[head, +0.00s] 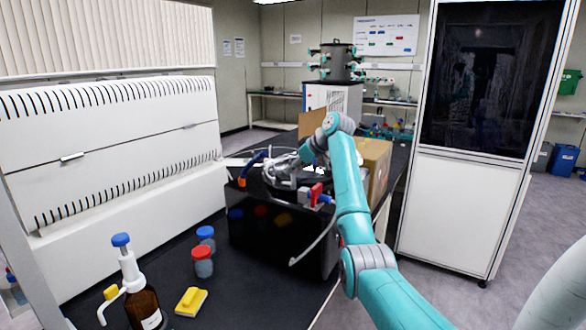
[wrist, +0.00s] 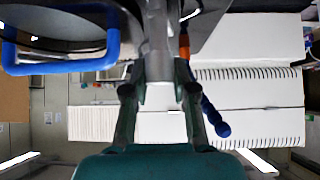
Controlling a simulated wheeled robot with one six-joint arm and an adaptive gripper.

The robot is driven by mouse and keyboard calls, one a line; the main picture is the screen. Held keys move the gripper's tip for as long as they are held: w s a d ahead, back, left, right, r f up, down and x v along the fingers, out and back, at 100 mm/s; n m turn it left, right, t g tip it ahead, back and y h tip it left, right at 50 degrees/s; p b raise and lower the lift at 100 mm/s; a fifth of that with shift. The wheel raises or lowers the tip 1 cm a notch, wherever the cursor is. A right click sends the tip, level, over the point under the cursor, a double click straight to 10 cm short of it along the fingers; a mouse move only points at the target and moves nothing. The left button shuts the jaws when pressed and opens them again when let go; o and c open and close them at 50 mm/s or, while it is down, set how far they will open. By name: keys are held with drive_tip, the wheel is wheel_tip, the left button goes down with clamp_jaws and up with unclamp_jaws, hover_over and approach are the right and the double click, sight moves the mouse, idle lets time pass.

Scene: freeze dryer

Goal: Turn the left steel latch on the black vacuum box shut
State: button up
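The black vacuum box (head: 275,235) stands on the dark bench, with my teal arm reaching over it. My gripper (head: 283,172) is above its lid area, small and partly lost among grey parts in the head view. In the wrist view my gripper (wrist: 160,75) has its two fingers apart. An upright steel piece (wrist: 157,42), which looks like a latch, shows between or just beyond the fingertips. I cannot tell whether a finger touches it. A blue handle (wrist: 60,66) is at the upper left and an orange-and-blue handle (wrist: 204,100) at the right. The left latch is not clear in the head view.
A brown bottle with a blue-topped dispenser (head: 140,295), jars with blue (head: 206,236) and red (head: 202,262) lids and a yellow block (head: 190,301) stand left of the box. A white cabinet (head: 110,150) is at the left. A cardboard box (head: 375,165) is behind my arm.

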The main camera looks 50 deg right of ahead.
clamp_jaws()
drive_tip(key=m+h, duration=0.2)
drive_tip(key=m, duration=0.1)
drive_tip(key=m+g+h, duration=0.2)
drive_tip(key=m+h, duration=0.2)
drive_tip(key=m, duration=0.1)
drive_tip(key=shift+w, duration=0.1)
drive_tip(key=m+g+h, duration=0.2)
drive_tip(key=m+g, duration=0.1)
drive_tip(key=m, duration=0.1)
drive_tip(key=shift+m, duration=0.4)
drive_tip(key=shift+m+g+h, duration=0.6)
drive_tip(key=shift+m+g, duration=1.2)
drive_tip(key=shift+m, duration=0.7)
